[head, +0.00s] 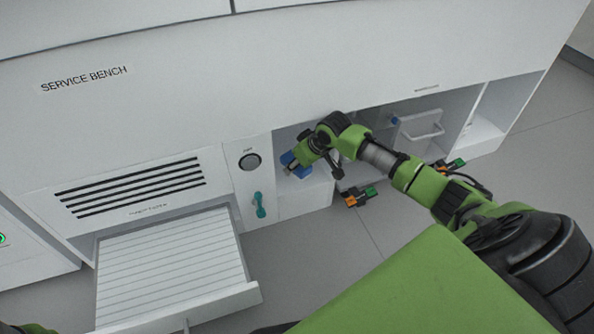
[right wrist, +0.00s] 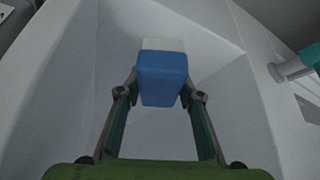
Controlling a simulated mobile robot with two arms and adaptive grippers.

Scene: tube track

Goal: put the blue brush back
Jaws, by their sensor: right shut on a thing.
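The blue brush (right wrist: 162,80) is a blue block with a pale white end, seen in the right wrist view between my fingertips. It also shows as blue patches (head: 302,172) in the head view, partly hidden by my gripper. My right gripper (head: 294,166) is shut on it, inside an open white compartment of the service bench, just right of the teal handle. In the right wrist view the gripper's (right wrist: 160,95) two fingers touch the block's sides. White compartment walls surround it, and the brush's far end points into the compartment. My left gripper is not in view.
A teal handle (head: 259,204) sits on the panel left of the compartment. A white slatted drawer (head: 252,293) stands pulled out at left. Orange and green pieces (head: 358,196) lie below the bench front. A white bin (head: 420,128) stands in a compartment to the right.

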